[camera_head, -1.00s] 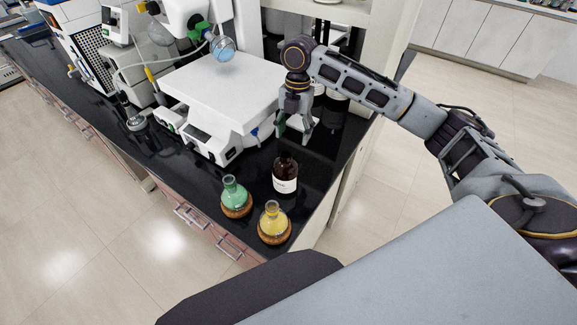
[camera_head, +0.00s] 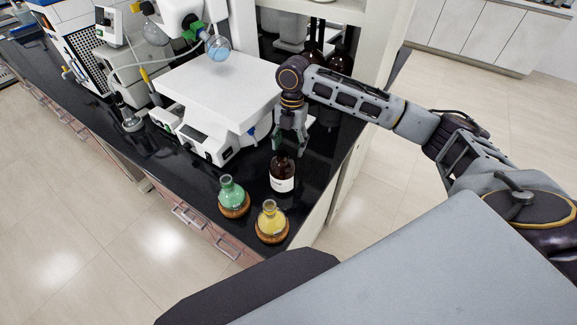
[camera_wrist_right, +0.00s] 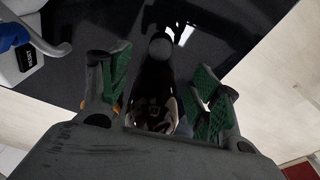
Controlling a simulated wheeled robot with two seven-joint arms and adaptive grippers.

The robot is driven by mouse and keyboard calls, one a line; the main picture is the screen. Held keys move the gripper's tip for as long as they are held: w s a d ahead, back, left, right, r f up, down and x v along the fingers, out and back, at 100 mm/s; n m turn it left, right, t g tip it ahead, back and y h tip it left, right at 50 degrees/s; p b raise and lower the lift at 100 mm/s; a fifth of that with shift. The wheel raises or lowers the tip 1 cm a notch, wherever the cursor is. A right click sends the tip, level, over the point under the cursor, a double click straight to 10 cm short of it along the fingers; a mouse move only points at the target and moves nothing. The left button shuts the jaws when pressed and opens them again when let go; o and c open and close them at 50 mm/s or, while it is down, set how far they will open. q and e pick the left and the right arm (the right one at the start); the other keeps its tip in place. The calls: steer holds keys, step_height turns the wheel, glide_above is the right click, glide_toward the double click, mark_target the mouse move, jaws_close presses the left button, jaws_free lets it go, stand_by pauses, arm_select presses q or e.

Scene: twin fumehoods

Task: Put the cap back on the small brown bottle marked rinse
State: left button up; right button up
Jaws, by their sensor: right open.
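A dark brown bottle (camera_head: 282,178) with a white label stands upright on the black bench near its front right end. The label is too small to read, and I cannot tell if a cap is on its neck. My right gripper (camera_head: 289,146) is open, pointing down just above and behind the bottle's top. In the right wrist view its green-padded fingers (camera_wrist_right: 162,88) are spread either side of a dark glossy shape (camera_wrist_right: 153,100), which looks like brown glass. No separate loose cap can be made out. My left gripper is not in view.
A green flask (camera_head: 231,195) and a yellow flask (camera_head: 270,220) stand on cork rings in front of the bottle. A white device (camera_head: 220,90) stands behind left. More brown bottles (camera_head: 340,64) stand at the back behind my arm. The bench edge is close on the right.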

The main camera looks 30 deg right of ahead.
steer(key=shift+s+a+f, duration=0.1)
steer(key=shift+a+f, duration=0.05)
steer(key=shift+f, duration=1.55)
steer(key=shift+s+f+p, duration=0.1)
steer(key=shift+f+p, duration=0.45)
steer(key=shift+f, duration=2.05)
steer(key=shift+c, duration=0.2)
steer(key=c, duration=0.7)
